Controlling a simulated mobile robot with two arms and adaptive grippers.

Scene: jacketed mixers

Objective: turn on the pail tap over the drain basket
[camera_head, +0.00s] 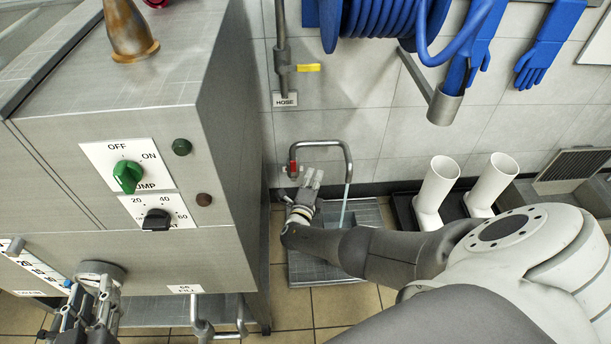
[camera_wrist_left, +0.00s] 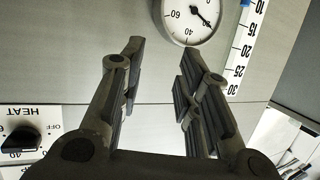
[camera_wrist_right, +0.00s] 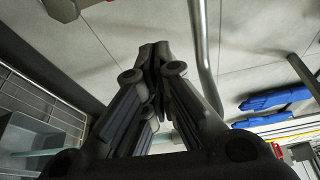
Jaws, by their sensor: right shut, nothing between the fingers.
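The pail tap (camera_head: 320,143) is a bent grey pipe on the back wall with a red handle (camera_head: 292,168) at its left end. A pale blue stream (camera_head: 344,205) runs down from its spout. Below is a grey drain basket (camera_head: 330,268) on the floor. My right gripper (camera_head: 313,177) is shut and empty, just right of the red handle and below the pipe; I cannot tell whether it touches the tap. The shut fingers also show in the right wrist view (camera_wrist_right: 154,48). My left gripper (camera_wrist_left: 160,65) is open and empty, in front of the steel machine, near a dial gauge (camera_wrist_left: 189,18).
The steel machine (camera_head: 215,130) with a green pump knob (camera_head: 127,176) and black heat knob (camera_head: 156,219) fills the left. White boots (camera_head: 437,190) stand on a black tray right of the basket. A blue hose reel (camera_head: 375,18) and blue gloves (camera_head: 548,45) hang above.

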